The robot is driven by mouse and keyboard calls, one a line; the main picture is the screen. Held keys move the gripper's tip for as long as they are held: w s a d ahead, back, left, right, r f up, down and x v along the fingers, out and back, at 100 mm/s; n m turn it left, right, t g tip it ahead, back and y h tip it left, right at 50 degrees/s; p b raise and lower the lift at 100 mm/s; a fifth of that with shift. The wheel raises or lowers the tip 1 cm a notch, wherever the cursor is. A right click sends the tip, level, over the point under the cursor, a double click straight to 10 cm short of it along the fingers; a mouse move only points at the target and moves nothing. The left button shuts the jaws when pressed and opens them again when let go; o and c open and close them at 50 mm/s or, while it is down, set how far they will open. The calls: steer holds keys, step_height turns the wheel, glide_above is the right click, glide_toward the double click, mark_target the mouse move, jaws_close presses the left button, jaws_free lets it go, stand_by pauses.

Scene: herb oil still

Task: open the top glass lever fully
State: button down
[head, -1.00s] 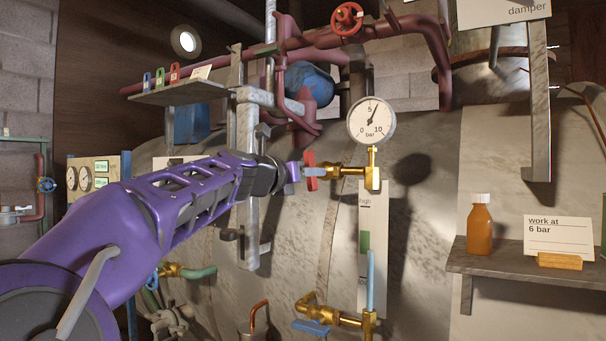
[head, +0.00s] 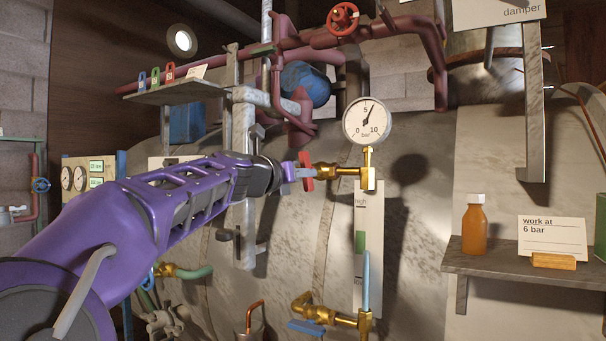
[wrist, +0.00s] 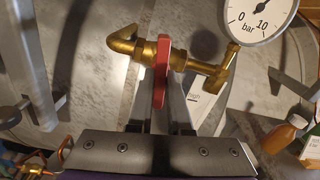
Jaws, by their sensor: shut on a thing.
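The top glass lever (head: 307,166) is a small red handle on the upper brass valve (head: 338,172), just below the pressure gauge. It stands about upright in the head view. My gripper (head: 300,172) reaches it from the left. In the wrist view, my gripper (wrist: 164,98) is shut on the red lever (wrist: 161,72), which lies between the two fingers, with the brass fitting (wrist: 128,45) just beyond. The fingers partly hide the lever's lower end in the wrist view.
The pressure gauge (head: 367,121) sits above the valve and reads near 6 bar. The gauge glass (head: 366,280) and a lower brass valve with a blue lever (head: 308,327) are below. A shelf (head: 500,257) with an amber bottle (head: 475,225) stands to the right.

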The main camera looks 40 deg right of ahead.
steer(key=shift+s+r+n+p, duration=0.15)
steer(key=shift+n+p, duration=1.85)
steer(key=shift+n, duration=2.05)
steer(key=shift+r+n+p, duration=0.1)
steer(key=shift+n+p, duration=1.9)
steer(key=shift+n, duration=2.05)
steer(key=c, duration=0.8)
jaws_free()
steer(key=shift+c, duration=0.2)
steer(key=shift+s, duration=0.1)
